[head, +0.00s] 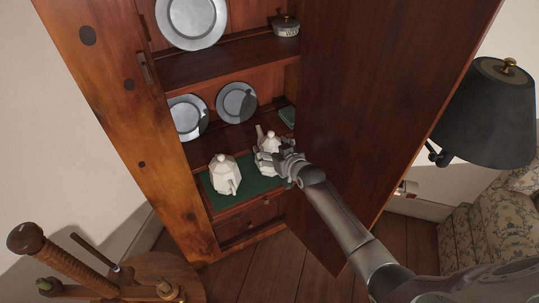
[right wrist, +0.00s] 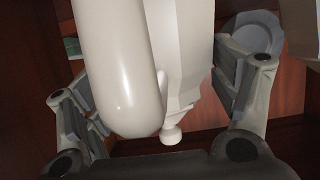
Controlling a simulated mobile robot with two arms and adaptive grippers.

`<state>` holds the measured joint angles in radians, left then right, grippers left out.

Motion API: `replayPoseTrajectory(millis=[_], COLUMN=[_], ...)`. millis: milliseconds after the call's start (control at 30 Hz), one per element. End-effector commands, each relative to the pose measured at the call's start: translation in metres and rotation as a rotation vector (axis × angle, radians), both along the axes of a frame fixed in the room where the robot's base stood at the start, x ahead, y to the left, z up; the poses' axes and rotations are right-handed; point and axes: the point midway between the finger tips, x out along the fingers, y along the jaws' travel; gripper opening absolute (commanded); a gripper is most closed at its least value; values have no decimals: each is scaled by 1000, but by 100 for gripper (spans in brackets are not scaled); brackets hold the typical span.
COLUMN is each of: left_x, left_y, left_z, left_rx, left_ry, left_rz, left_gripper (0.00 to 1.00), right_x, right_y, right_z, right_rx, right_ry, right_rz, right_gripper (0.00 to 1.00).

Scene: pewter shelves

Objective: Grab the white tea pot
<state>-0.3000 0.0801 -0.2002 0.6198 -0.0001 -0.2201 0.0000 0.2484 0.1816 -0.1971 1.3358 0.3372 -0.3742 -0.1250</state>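Two white faceted teapots stand on the lower shelf of the wooden cabinet in the head view. The left teapot (head: 225,177) stands clear of my arms. My right gripper (head: 281,160) is at the right side of the right teapot (head: 264,162) and hides part of it. In the right wrist view, this teapot (right wrist: 183,50) fills the middle, with its thick curved handle towards the camera. The fingers (right wrist: 160,105) are spread on both sides of it. Firm contact cannot be made out, and the fingers look open. My left gripper is not in view.
A green mat (head: 254,185) lies under the teapots. Pewter plates (head: 237,103) lean behind them, and a small lidded pot (head: 286,27) sits higher up. The open cabinet door (head: 360,110) stands close beside my right arm. A dark lamp (head: 487,115) is at the right.

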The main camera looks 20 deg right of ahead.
Motion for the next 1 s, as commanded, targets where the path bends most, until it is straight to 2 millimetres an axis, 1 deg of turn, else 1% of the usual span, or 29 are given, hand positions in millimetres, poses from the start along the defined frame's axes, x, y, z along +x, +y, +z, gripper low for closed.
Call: replayPoseTrajectory(millis=[33, 200, 233, 533, 667, 767, 833, 1000], left_x=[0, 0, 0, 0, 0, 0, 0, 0], left_y=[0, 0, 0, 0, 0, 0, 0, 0], left_z=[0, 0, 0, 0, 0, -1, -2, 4], left_rx=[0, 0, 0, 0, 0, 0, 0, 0], left_ry=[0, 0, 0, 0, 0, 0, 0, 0], left_rz=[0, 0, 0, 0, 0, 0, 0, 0], left_gripper=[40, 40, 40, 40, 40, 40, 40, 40], right_x=[0, 0, 1, 1, 1, 1, 2, -18], right_y=[0, 0, 0, 0, 0, 0, 0, 4], right_z=[0, 0, 3, 5, 12, 23, 35, 58], right_rx=[0, 0, 1, 1, 2, 0, 0, 3], right_ry=[0, 1, -7, -7, -9, -11, -12, -9], right_rz=[0, 0, 0, 0, 0, 0, 0, 0], right_gripper=[60, 38, 38, 38, 38, 38, 38, 38])
